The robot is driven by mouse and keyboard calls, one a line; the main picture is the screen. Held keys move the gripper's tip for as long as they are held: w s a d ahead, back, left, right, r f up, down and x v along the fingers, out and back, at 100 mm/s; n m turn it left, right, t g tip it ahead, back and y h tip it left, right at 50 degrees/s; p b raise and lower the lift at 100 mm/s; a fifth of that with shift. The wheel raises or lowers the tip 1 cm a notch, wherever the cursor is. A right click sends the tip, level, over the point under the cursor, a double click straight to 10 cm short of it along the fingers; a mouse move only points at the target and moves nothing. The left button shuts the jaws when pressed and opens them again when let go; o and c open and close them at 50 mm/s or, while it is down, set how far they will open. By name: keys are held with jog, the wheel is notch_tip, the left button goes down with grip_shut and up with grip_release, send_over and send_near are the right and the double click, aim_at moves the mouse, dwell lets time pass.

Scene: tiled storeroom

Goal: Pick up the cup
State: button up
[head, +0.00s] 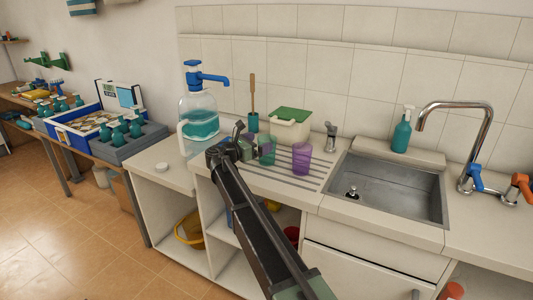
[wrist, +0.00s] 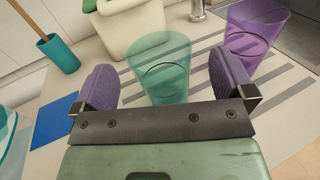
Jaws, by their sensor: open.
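A translucent green cup (wrist: 160,72) stands upright on the counter in the wrist view, in front of my gripper (wrist: 162,85). The two purple finger pads are spread apart, one on each side of the cup's image. I cannot tell whether they touch it. In the head view the green cup (head: 267,151) is beside my gripper (head: 246,148), partly hidden by it. A translucent purple cup (wrist: 256,37) stands to the right of the green one. It also shows in the head view (head: 302,159), on the striped drainboard (head: 279,178).
A cream container with a green lid (head: 290,127) and a teal holder with a brush (head: 252,121) stand behind the cups. A large bottle with a blue pump (head: 198,115) is at left. The sink (head: 390,195) lies to the right.

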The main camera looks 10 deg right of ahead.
aim_at(267, 139)
jog(key=x, duration=0.4)
jog(key=shift+w+d, duration=0.2)
jog(key=shift+w, duration=0.05)
jog(key=c, duration=1.2)
jog(key=shift+o, duration=0.2)
notch_tip(267, 139, up, 20)
jog(key=p, duration=2)
